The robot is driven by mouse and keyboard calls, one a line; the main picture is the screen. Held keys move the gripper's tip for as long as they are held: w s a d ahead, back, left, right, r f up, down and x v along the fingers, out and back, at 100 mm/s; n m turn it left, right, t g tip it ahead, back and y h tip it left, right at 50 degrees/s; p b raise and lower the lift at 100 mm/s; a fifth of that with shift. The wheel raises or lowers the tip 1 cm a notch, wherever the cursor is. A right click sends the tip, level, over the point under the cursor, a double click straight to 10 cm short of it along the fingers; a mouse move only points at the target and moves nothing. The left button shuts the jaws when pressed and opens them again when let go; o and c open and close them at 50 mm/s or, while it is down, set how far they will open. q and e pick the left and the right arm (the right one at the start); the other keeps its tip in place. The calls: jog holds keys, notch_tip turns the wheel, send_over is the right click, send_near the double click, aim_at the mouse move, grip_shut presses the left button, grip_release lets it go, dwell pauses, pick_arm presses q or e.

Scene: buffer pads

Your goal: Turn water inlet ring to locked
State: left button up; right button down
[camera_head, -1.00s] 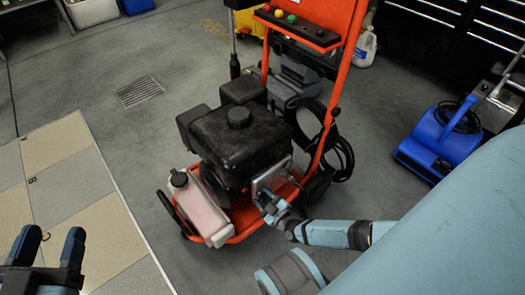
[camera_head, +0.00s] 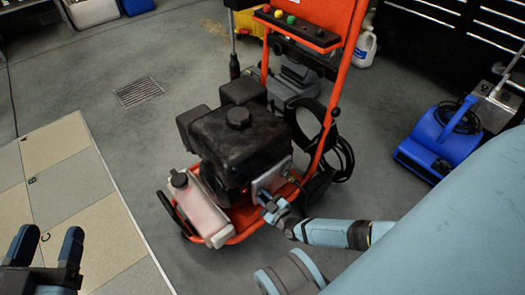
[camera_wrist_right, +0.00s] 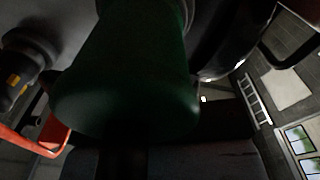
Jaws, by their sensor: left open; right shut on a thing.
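The orange-framed pressure washer (camera_head: 238,140) stands upright on the floor in the head view, with a black engine and a pale tank on it. My right gripper (camera_head: 268,205) is at the washer's lower right side, by its metal pump area, and is shut on a small part there, apparently the water inlet ring. The ring is hidden by the gripper in the head view. In the right wrist view a large dark green rounded part (camera_wrist_right: 125,85) fills the middle, too dark to show a lock mark. My left gripper (camera_head: 48,240) is open and empty at the lower left.
A black hose (camera_head: 340,155) hangs at the washer's right. A blue floor blower (camera_head: 440,140) stands at the right, and a white jug (camera_head: 366,46) at the back. Checkered floor tiles (camera_head: 70,185) lie at the left. The grey floor between is mostly clear.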

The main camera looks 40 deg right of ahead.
aim_at(268, 184)
jog(key=shift+d+r+m, duration=0.15)
jog(key=shift+d+m, duration=0.35)
jog(key=shift+m, duration=0.6)
jog(key=m, duration=0.1)
jog(key=d+m, duration=0.1)
jog(key=m, duration=0.1)
jog(key=shift+d+m, duration=0.3)
jog(key=shift+w+d+m, duration=0.1)
jog(key=shift+d+m, duration=0.25)
jog(key=shift+m, duration=0.55)
jog(key=shift+d+m, duration=0.45)
jog(key=shift+m, duration=0.55)
pick_arm(q)
jog(key=shift+f, duration=0.1)
pick_arm(e)
jog(key=shift+d+f+m, duration=0.3)
jog(key=shift+m, duration=0.5)
jog(key=c, duration=1)
grip_release()
jog(key=shift+c, duration=0.2)
